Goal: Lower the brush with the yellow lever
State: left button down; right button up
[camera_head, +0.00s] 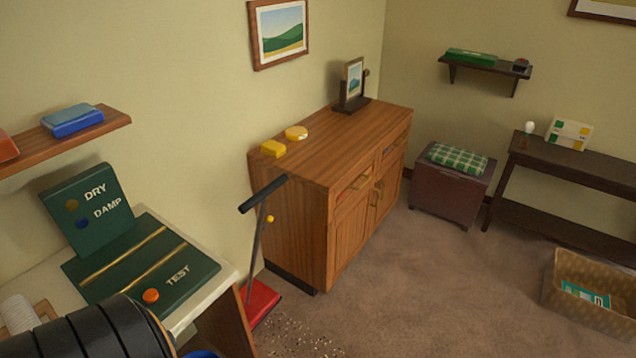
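A floor sweeper with a red base (262,301) stands on the carpet between the left bench and the wooden cabinet. Its dark shaft leans up to a black crossbar handle (263,194). A small yellow knob (270,219) sits beside the shaft, a little below the handle; it looks like the end of the yellow lever. The brush under the base is hidden. The near part of the base is partly hidden by the bench. Neither of my grippers can be made out in the head view.
A bench (222,285) at the left holds a green DRY/DAMP test panel (200,262). The wooden cabinet (285,220) stands close behind the sweeper. Pale crumbs (300,338) lie on the carpet in front. A wicker basket (600,318) stands far right; the carpet between is clear.

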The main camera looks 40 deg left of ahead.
aim_at(269, 219)
jog(key=i+l+u, duration=0.1)
jog(key=i+u, duration=0.35)
jog(key=i+l+u, duration=0.25)
jog(key=i+u, duration=0.15)
jog(key=i+l+u, duration=1)
jog(key=l+u, duration=0.3)
jog(key=l, duration=0.2)
